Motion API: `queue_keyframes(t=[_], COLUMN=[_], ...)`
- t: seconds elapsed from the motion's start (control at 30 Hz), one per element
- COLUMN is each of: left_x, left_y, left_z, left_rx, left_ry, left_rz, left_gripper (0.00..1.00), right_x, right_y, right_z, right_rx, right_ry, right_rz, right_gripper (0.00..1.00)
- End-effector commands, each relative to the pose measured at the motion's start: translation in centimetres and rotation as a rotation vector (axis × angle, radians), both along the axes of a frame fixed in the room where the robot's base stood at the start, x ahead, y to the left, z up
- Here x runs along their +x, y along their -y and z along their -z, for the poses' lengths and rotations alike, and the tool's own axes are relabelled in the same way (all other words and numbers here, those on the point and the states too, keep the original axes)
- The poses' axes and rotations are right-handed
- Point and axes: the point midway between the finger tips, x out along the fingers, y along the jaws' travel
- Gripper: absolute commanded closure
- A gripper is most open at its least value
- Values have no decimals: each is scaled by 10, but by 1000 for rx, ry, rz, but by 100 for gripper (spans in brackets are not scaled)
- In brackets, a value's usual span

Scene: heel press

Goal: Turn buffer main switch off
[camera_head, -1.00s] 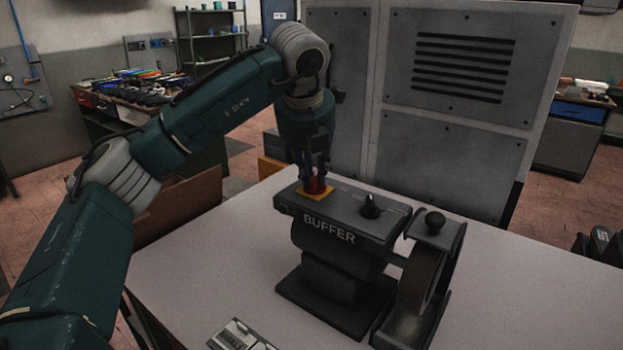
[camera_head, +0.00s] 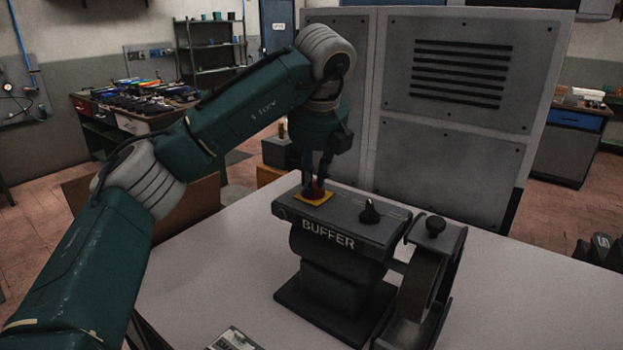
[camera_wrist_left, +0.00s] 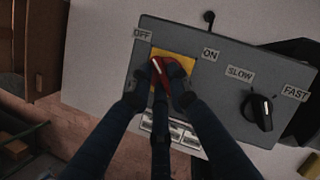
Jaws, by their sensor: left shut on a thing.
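The buffer (camera_head: 330,240) is a dark machine on the white table, labelled BUFFER on its front. Its main switch (camera_head: 315,191) is a red knob on a yellow plate (camera_head: 309,199) at the left end of the top panel. In the left wrist view the red knob (camera_wrist_left: 159,69) sits between OFF and ON labels, its white mark pointing up-left, towards OFF. My left gripper (camera_head: 315,183) reaches down from above and is shut on the red knob; its fingers (camera_wrist_left: 160,82) partly hide the knob. My right gripper is in neither view.
A black speed knob (camera_head: 370,211) marked SLOW and FAST stands right of the switch. A wheel with a guard (camera_head: 425,285) is at the buffer's right. A large grey cabinet (camera_head: 450,140) stands behind. The table's right side (camera_head: 530,300) is clear.

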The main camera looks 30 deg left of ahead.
Motion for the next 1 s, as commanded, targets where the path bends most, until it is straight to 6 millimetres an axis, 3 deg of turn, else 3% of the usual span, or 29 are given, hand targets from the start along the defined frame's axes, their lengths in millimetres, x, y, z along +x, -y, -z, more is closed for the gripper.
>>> queue_keyframes(t=[0.13, 0.17, 0.23, 0.63, 1.0], left_x=[1, 1, 1, -2, -23], left_y=[-1, 0, 0, 1, 18], left_z=[-2, -2, -2, -8, -76], left_rx=[-1, -1, -1, -1, 1], left_ry=[6, 6, 6, 3, 9], left_rz=[-3, -3, -2, 1, -1], left_gripper=[100, 77, 64, 64, 64], right_x=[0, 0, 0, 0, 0], right_y=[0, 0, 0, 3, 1], right_z=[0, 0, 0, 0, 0], right_rx=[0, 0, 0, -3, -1], right_ry=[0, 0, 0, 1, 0], right_rz=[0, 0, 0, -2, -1], right_gripper=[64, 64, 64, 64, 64])
